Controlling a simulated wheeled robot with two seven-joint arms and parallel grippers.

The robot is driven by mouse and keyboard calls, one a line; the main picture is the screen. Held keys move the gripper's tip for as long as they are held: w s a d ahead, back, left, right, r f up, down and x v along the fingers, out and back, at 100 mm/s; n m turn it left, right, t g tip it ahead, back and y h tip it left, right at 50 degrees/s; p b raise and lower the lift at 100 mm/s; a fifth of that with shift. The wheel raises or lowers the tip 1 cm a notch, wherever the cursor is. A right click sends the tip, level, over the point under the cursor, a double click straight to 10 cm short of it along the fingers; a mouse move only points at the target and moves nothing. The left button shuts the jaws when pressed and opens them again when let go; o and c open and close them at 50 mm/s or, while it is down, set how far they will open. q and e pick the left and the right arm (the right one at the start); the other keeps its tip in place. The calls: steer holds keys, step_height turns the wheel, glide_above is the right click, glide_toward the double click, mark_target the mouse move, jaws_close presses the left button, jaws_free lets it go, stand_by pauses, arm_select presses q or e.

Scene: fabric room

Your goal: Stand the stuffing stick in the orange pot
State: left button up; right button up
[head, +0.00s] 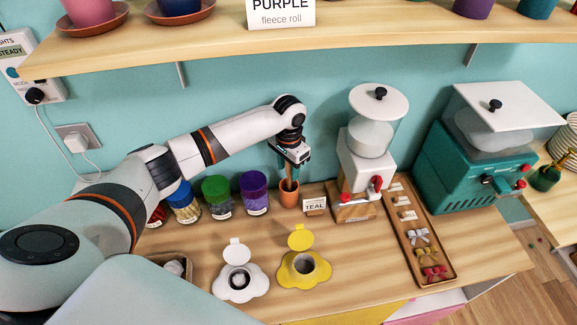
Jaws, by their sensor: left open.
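The orange pot (289,196) stands on the wooden worktop near the back wall, beside the sign marked TEAL. A thin brown stick, which looks like the stuffing stick (289,174), is upright with its lower end inside the pot's mouth. My left gripper (291,164) is right above the pot, pointing down, with its teal fingers around the upper part of the stick. The fingers are open. The stick's top is hidden by the gripper, and its bottom by the pot. My right gripper is not in view.
Lidded jars (254,194) stand close left of the pot. The TEAL sign (314,205) and a white-lidded machine (367,160) stand to its right. White (240,289) and yellow (287,274) flower-shaped holders lie in front. A shelf (350,38) overhangs the back.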

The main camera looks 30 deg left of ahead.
arm_select(q)
steer(key=shift+r, duration=0.1)
step_height(320, 180, up, 12)
steer(key=shift+r+b, duration=0.1)
steer(key=shift+b, duration=0.95)
